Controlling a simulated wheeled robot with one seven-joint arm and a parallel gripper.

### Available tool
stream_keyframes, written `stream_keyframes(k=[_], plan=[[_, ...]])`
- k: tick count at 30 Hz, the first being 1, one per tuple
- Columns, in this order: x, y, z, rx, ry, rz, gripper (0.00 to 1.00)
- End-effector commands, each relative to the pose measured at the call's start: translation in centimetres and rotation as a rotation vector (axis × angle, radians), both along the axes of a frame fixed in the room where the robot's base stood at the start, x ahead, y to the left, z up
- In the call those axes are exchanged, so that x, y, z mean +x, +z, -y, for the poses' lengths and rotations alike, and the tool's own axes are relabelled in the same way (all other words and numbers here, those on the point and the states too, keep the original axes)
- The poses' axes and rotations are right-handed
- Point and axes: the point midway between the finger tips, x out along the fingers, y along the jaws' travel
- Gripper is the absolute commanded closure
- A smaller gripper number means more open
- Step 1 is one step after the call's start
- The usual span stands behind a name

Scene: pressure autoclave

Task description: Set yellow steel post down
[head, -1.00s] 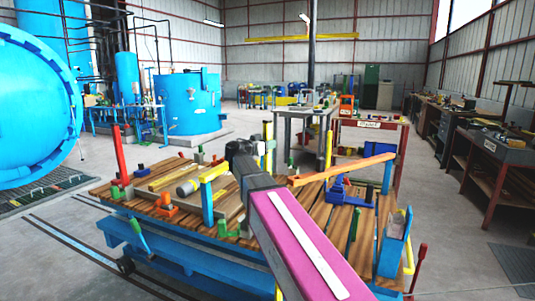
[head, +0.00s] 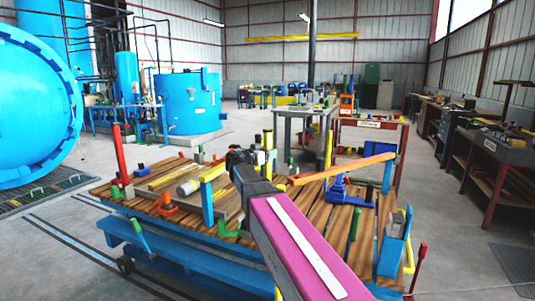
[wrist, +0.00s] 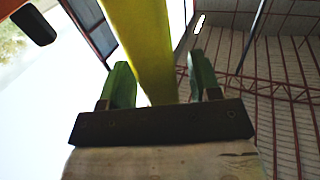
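The yellow steel post (head: 268,145) stands about upright near the far edge of the wooden-topped work table (head: 310,203), just right of my gripper's dark wrist. Its foot is hard to make out. My arm crosses the table, and my gripper (head: 262,157) is small and partly hidden there. In the wrist view the yellow post (wrist: 153,50) runs up between the two green fingers of my gripper (wrist: 162,85). The fingers are apart, and a narrow gap shows on each side of the post.
An orange bar (head: 340,168) spans the table's right part, near a blue clamp device (head: 345,192). A red post (head: 120,158) stands at the left end. Blue uprights and green handles crowd the table. Bare slats show at right of my arm.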

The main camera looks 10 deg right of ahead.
Motion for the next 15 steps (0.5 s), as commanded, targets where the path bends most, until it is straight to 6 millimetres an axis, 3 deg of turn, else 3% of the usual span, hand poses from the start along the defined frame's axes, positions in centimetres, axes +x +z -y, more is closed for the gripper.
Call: stream_keyframes(k=[8,15], plan=[[-0.6,0.3,-0.8,0.000,0.001,0.000,0.43],[-3.2,0.3,-4.6,0.000,0.003,0.000,0.43]])
